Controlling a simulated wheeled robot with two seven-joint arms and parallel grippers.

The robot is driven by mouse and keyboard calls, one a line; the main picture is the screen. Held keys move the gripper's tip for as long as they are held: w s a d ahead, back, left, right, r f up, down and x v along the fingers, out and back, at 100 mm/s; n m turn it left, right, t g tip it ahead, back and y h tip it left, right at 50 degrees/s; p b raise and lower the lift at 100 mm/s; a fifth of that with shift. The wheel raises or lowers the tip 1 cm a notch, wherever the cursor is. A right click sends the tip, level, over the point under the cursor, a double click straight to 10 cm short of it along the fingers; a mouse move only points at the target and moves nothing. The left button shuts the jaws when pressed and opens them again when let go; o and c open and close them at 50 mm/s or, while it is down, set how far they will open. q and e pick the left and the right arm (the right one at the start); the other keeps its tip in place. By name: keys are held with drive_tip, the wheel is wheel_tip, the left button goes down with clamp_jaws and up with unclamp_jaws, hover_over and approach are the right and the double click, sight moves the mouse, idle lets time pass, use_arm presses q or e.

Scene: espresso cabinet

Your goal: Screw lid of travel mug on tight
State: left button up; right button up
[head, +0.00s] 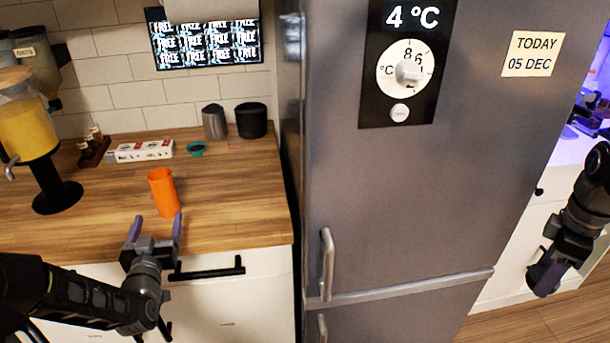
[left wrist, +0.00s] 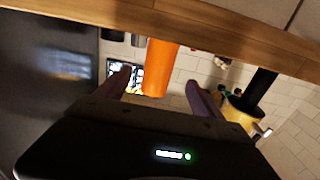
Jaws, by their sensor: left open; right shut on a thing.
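The orange travel mug (head: 163,192) stands upright on the wooden counter, near its front edge. My left gripper (head: 155,225) is open, just in front of the mug, with its purple fingers pointing at it. In the left wrist view the mug (left wrist: 161,68) appears upside down, in line with the gap between the spread fingers (left wrist: 158,88). I cannot make out a lid on the mug.
A juice dispenser (head: 28,125) stands at the left of the counter (head: 240,205). Behind the mug are a white box (head: 145,150), a teal-rimmed round thing (head: 196,149) and two dark canisters (head: 250,120). The steel fridge (head: 430,190) bounds the counter on the right.

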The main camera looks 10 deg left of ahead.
sight(164, 202)
use_arm(q)
drive_tip(key=shift+p+x, duration=0.35)
drive_tip(key=shift+x, duration=1.6)
use_arm(e)
drive_tip(key=shift+r, duration=0.55)
use_arm(q)
drive_tip(key=shift+w, duration=0.15)
use_arm(e)
drive_tip(key=shift+r, duration=0.1)
use_arm(q)
drive_tip(key=shift+w+a+p, duration=0.15)
drive_tip(key=shift+w+p, duration=0.2)
use_arm(e)
drive_tip(key=shift+r, duration=0.25)
use_arm(q)
drive_tip(key=p+x, duration=0.1)
drive_tip(key=x, duration=0.2)
drive_tip(key=shift+w, duration=0.25)
use_arm(e)
drive_tip(key=shift+r, duration=0.7)
use_arm(q)
drive_tip(key=shift+w+a+f, duration=0.1)
drive_tip(key=shift+w+a, duration=0.1)
drive_tip(key=shift+w, duration=0.15)
drive_tip(key=shift+c, duration=0.4)
clamp_jaws()
